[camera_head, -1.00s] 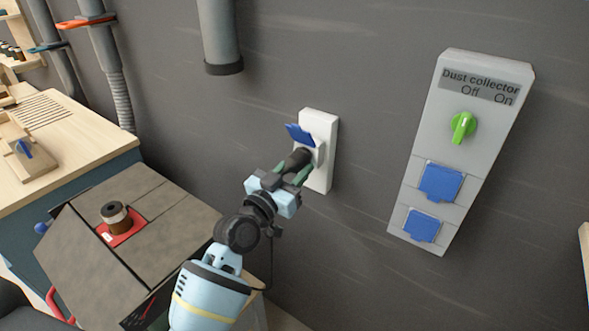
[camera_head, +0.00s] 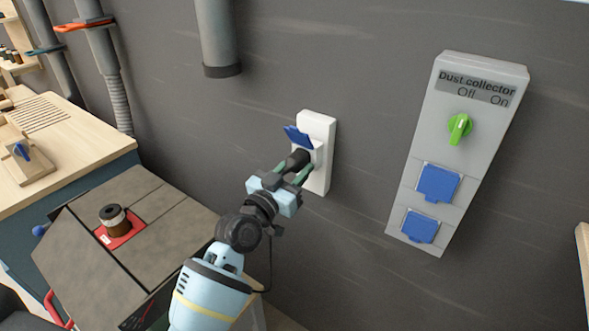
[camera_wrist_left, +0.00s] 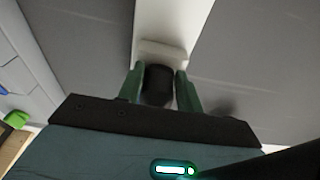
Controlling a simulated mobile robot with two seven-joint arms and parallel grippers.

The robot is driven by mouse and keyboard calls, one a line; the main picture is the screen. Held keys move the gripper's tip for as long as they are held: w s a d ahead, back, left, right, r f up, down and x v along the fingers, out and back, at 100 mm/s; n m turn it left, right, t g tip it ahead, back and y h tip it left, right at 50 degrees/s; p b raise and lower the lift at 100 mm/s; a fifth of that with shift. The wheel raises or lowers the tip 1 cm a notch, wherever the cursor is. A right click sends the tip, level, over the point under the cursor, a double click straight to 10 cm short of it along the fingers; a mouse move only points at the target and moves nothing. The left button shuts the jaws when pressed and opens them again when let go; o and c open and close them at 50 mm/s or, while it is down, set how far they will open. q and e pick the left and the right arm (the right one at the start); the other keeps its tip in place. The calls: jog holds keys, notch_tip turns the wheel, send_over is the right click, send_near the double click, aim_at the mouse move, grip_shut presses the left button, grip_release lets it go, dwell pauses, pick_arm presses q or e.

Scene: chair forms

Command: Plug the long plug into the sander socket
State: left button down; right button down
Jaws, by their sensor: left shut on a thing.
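The white wall socket (camera_head: 318,135) is on the grey wall in the middle of the head view, with its blue lid (camera_head: 297,136) lifted open. My left gripper (camera_head: 299,169) is shut on the black long plug (camera_head: 297,160), right in front of the socket. In the left wrist view the plug (camera_wrist_left: 158,84) sits between the two green fingers, its front end against the white socket body (camera_wrist_left: 163,50). The gripper and plug body hide the plug's pins, so I cannot tell how deep it sits. My right gripper does not show.
A grey dust collector panel (camera_head: 456,160) with a green knob (camera_head: 459,128) and two blue-lidded sockets is on the wall to the right. A sander table (camera_head: 150,205) with a spindle (camera_head: 114,217) and a wooden workbench (camera_head: 70,150) stand at left. A grey pipe (camera_head: 218,40) hangs above.

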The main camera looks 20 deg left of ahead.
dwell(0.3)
pick_arm(q)
jog(key=c, duration=0.9)
grip_release()
jog(key=shift+d, duration=0.1)
jog(key=shift+o, duration=0.2)
jog(key=shift+w+f, duration=0.1)
jog(key=shift+w, duration=0.05)
jog(key=v, duration=0.7)
jog(key=shift+s+a+b, duration=0.2)
jog(key=shift+s+b, duration=0.15)
jog(key=shift+f, duration=0.15)
